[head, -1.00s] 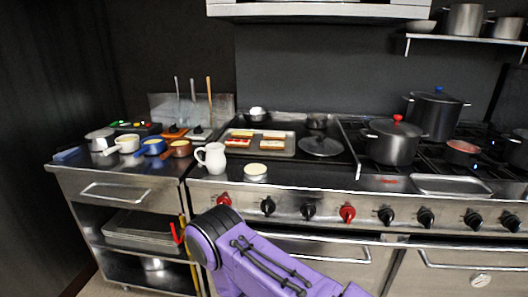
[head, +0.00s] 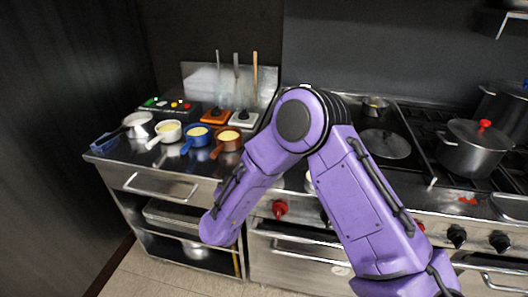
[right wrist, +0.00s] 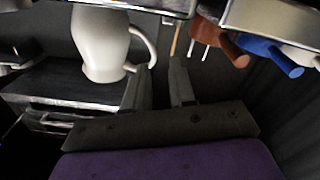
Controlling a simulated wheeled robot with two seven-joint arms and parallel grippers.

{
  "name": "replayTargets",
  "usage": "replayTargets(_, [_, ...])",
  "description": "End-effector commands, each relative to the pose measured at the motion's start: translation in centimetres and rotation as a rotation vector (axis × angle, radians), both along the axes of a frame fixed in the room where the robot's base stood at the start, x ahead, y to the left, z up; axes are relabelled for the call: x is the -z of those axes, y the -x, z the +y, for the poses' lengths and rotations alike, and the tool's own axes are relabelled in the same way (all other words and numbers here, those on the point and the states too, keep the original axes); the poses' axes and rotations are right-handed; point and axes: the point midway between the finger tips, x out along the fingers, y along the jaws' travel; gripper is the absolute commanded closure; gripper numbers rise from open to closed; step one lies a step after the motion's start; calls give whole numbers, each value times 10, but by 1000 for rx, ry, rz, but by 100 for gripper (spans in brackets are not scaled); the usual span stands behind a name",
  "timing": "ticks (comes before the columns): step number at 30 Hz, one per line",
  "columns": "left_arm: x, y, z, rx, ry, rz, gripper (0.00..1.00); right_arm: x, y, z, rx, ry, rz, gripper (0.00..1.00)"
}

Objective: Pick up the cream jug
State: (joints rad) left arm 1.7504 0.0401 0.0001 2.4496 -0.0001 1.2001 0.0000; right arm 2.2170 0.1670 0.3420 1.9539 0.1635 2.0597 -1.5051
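The cream jug (right wrist: 100,45) is a white, rounded jug with a looped handle, seen at the upper left of the right wrist view, where the scene appears upside down. Its handle faces my right gripper (right wrist: 163,75). The gripper's two dark fingers are apart with nothing between them. The handle shows close to the left finger's tip; I cannot tell whether they touch. In the head view my purple right arm hides the jug and the gripper. My left gripper is in neither view.
White, blue (head: 196,134) and brown (head: 228,139) handled pans stand left of my arm on the steel counter, with a lidded pan (head: 138,124). Utensils stand behind. A grey pot with a red-knobbed lid (head: 472,146) and a flat lid (head: 384,144) are on the range at right.

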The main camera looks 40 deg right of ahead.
Motion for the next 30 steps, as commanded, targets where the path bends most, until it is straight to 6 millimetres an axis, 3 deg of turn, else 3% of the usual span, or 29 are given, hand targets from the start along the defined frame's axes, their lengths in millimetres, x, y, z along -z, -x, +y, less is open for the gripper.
replayTargets(3, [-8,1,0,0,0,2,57,0,-13,-24,14,1,5,75])
replayTargets(15, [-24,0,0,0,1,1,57,1,-51,-72,13,1,6,75])
replayTargets(24, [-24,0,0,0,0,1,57,3,-59,-77,7,3,6,75])
replayTargets(27, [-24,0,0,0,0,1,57,3,-59,-77,6,2,6,100])
replayTargets(30, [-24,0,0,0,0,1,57,3,-59,-77,6,3,5,100])
